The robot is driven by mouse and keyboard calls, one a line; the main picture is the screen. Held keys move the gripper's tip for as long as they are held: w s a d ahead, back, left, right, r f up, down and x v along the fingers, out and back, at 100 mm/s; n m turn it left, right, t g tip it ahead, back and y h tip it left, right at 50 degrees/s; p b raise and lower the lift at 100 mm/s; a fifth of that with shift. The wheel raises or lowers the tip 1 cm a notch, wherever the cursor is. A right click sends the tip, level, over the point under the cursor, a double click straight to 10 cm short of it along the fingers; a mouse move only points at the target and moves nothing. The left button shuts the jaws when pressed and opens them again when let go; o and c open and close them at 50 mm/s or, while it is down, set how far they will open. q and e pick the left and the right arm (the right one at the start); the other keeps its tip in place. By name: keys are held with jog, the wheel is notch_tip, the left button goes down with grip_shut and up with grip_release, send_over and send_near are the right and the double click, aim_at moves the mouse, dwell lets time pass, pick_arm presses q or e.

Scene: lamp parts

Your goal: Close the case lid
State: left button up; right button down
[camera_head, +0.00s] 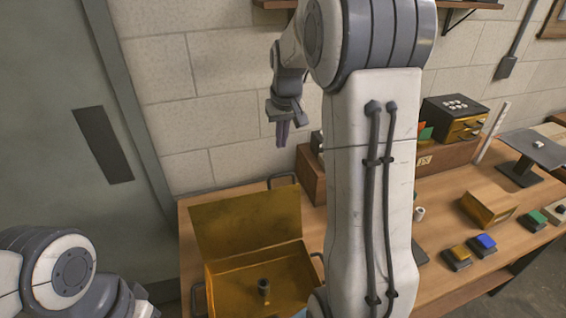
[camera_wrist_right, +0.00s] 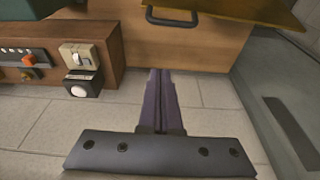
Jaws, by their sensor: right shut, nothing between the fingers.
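The case (camera_head: 262,268) is a gold-brown box on the left part of the table, and it is open. Its lid (camera_head: 245,222) stands raised at the back, leaning toward the wall; its edge also shows at the top right of the right wrist view (camera_wrist_right: 262,12). A small dark cylindrical part (camera_head: 264,287) stands inside the case. My right gripper (camera_head: 282,136) is shut and empty, pointing down, above and behind the lid near the wall; its fingers touch nothing (camera_wrist_right: 160,85). My left arm shows at the lower left, but its gripper is out of the frame.
A dark handle (camera_head: 283,180) sits at the table's back edge behind the lid. A brown wooden box (camera_head: 311,172) stands right of it; a switch panel shows in the wrist view (camera_wrist_right: 82,57). My right arm hides the table's middle.

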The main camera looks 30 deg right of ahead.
jog(key=a+p+x, duration=0.1)
jog(key=p+x, duration=0.1)
jog(key=x, duration=0.5)
jog(key=s+p, duration=0.1)
jog(key=s, duration=0.2)
jog(key=shift+s+a, duration=0.1)
jog(key=shift+s, duration=0.3)
